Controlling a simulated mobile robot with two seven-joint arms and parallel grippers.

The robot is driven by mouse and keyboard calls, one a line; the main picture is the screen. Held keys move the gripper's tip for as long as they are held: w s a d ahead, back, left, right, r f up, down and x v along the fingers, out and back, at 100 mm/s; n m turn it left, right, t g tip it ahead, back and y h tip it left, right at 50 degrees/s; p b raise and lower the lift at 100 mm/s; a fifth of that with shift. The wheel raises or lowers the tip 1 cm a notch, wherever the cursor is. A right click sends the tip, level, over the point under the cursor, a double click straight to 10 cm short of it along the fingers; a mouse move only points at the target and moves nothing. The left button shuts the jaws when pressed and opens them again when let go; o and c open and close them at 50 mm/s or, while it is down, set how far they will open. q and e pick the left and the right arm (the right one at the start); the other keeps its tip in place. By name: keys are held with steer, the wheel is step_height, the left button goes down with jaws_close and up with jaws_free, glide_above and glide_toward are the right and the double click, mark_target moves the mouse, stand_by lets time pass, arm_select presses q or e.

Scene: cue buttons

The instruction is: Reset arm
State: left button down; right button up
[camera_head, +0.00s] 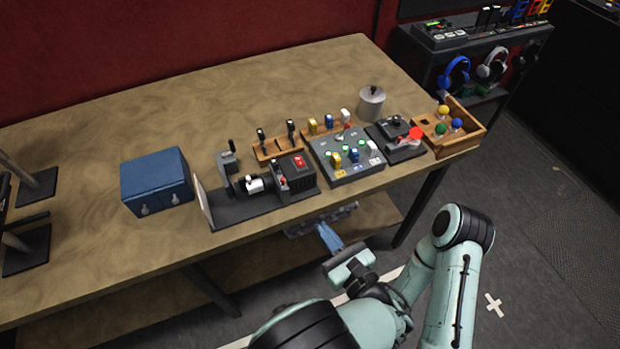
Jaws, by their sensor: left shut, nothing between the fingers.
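My left gripper (347,266) is low in the centre of the head view, in front of the table's front edge and apart from the things on the tabletop. It is shut and empty. My pale green and black arm bends behind it at the lower right. My right gripper does not show. A grey button panel (346,172) with several coloured switches stands on the table (90,262), up from the gripper in the picture. To its right is a dark box with a joystick and a red button (416,133).
A blue box (156,182) and a dark machine (262,196) stand left of the panel. A grey canister (370,103) is behind. A wooden tray (464,143) with coloured balls sits at the right corner. A lower shelf (250,266) runs beneath. Floor at right is clear.

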arm_select(q)
steer(key=shift+w, duration=0.1)
steer(key=a+f+n+g+y, duration=0.1)
steer(key=a+f+n+g, duration=0.2)
steer(key=a+f+g, duration=0.7)
steer(key=s+a+f+n+g, duration=0.2)
steer(key=s+f, duration=0.1)
steer(key=f, duration=0.3)
steer(key=s+a+f+n+g, duration=0.1)
steer(key=s+a+f, duration=0.2)
steer(key=f, duration=0.2)
steer(key=s+f+n+g+h, duration=0.85)
steer(key=s+f+n, duration=0.25)
steer(key=s+n, duration=0.3)
steer(key=w+a+f+n+t+h, duration=0.3)
steer(key=f+n+t+h, duration=0.1)
steer(key=n, duration=1)
steer(key=shift+a+f+n+t, duration=0.35)
steer(key=shift+f+t, duration=0.2)
steer(key=shift+f, duration=0.1)
